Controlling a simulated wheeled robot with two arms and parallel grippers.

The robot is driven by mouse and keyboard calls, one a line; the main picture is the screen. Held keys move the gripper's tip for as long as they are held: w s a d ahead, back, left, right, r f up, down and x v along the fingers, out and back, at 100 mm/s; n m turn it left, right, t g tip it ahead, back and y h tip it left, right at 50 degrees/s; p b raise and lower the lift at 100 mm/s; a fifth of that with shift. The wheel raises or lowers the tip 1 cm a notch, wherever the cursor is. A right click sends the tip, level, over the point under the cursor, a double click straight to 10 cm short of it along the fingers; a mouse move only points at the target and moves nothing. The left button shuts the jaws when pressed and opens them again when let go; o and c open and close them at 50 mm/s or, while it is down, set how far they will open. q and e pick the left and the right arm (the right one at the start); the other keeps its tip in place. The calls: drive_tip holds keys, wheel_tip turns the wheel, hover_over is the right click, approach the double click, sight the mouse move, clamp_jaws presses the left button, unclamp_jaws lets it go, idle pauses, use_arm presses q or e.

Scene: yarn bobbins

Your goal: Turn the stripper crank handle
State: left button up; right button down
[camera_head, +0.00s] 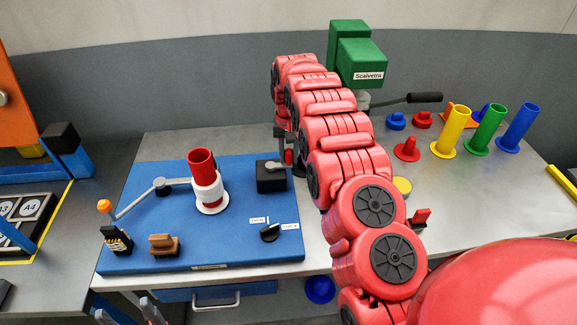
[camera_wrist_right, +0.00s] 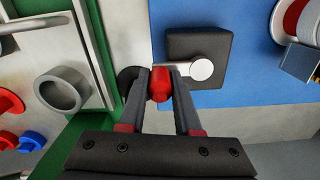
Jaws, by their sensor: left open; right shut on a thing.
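The stripper is a black box (camera_head: 271,182) on the blue board, with a silver crank arm on its top. In the right wrist view the box (camera_wrist_right: 205,45) shows a pale round hub (camera_wrist_right: 201,69), and the crank arm runs from it toward a red handle (camera_wrist_right: 159,84). My right gripper (camera_wrist_right: 160,74) is shut on this red handle, with one finger on each side. In the head view my right gripper (camera_head: 285,145) is partly hidden by my red arm, just right of the box. My left gripper (camera_head: 128,311) is open and empty at the bottom edge, below the board.
The blue board (camera_head: 150,215) carries a red bobbin (camera_head: 201,162) in a white holder, a dial (camera_head: 269,233) and a brown block (camera_head: 163,245). A green machine (camera_head: 360,62) with a black-handled crank (camera_head: 424,98) stands behind my arm. Yellow, green and blue bobbins stand at right.

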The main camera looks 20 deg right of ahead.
drive_tip(key=shift+w+f+n, duration=0.1)
drive_tip(key=shift+w+n, duration=0.1)
drive_tip(key=shift+n, duration=0.3)
drive_tip(key=shift+w+d+n+b, duration=0.1)
drive_tip(key=shift+w+n+b, duration=0.1)
drive_tip(key=shift+n+b, duration=0.25)
drive_tip(key=shift+w+n, duration=0.2)
drive_tip(key=shift+n, duration=0.25)
drive_tip(key=c, duration=0.6)
unclamp_jaws()
wheel_tip(320, 180, up, 18)
drive_tip(key=p, duration=1.7)
drive_tip(key=shift+f, duration=0.2)
